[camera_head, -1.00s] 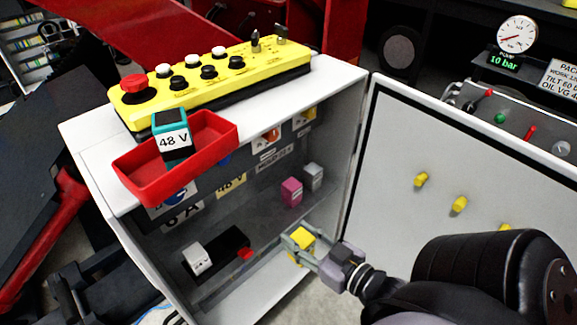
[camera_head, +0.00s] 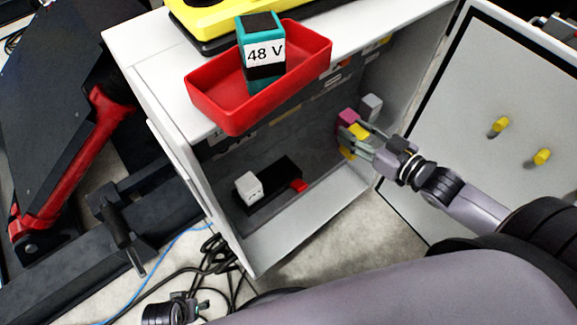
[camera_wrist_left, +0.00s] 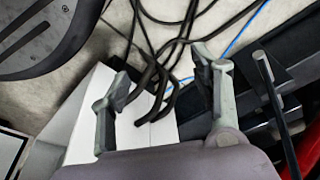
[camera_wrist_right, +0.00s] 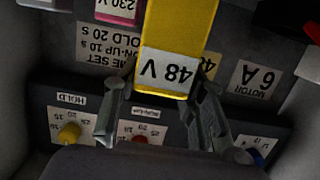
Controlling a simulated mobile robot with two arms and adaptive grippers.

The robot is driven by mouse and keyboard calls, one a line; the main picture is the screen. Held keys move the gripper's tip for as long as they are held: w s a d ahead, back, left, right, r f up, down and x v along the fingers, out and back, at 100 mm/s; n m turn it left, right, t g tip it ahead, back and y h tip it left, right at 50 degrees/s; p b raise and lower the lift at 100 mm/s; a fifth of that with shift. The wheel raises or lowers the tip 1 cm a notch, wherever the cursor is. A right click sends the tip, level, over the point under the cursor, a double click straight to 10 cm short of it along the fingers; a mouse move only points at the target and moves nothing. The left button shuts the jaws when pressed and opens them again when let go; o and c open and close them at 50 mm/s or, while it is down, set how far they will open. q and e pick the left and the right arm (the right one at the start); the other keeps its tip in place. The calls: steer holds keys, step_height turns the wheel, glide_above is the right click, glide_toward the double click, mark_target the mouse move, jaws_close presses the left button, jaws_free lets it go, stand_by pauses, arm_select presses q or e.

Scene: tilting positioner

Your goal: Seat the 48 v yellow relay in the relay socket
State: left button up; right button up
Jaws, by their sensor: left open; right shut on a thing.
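My right gripper (camera_head: 368,148) is shut on the yellow relay (camera_head: 358,131), inside the open cabinet near its right side. In the right wrist view the yellow relay (camera_wrist_right: 178,40) shows a white "48 V" label, upside down, between the fingers (camera_wrist_right: 160,92). A black base (camera_head: 272,186) inside the cabinet carries a white block and a red piece; I cannot tell whether it is the relay socket. My left gripper (camera_wrist_left: 165,80) is open and empty above cables and the floor; it also shows low in the head view (camera_head: 192,308).
A red tray (camera_head: 215,95) with a teal "48 V" block (camera_head: 262,45) stands on the cabinet top. Pink (camera_head: 346,116) and grey (camera_head: 371,106) blocks are close to the right gripper. The cabinet door (camera_head: 455,110) stands open at right. Knobs, including a yellow one (camera_wrist_right: 69,132), show below the relay.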

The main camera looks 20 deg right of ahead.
steer(key=shift+w+a, duration=0.25)
arm_select(q)
step_height(320, 180, up, 11)
steer(key=w+b, duration=0.1)
steer(key=b, duration=0.2)
steer(key=shift+w+f+t, duration=0.15)
steer(key=shift+w+t, duration=0.15)
arm_select(e)
steer(key=shift+w+a+f, duration=0.1)
steer(key=shift+a+f, duration=0.45)
steer(key=shift+a, duration=2.3)
steer(key=shift+w+a+f, duration=0.15)
steer(key=shift+a+f, duration=0.4)
steer(key=shift+a, duration=2.25)
steer(key=shift+w+a+f, duration=0.1)
steer(key=shift+a+f, duration=0.45)
steer(key=shift+a, duration=2.3)
steer(key=shift+f, duration=0.15)
steer(key=o, duration=1.3)
steer(key=shift+c, duration=0.2)
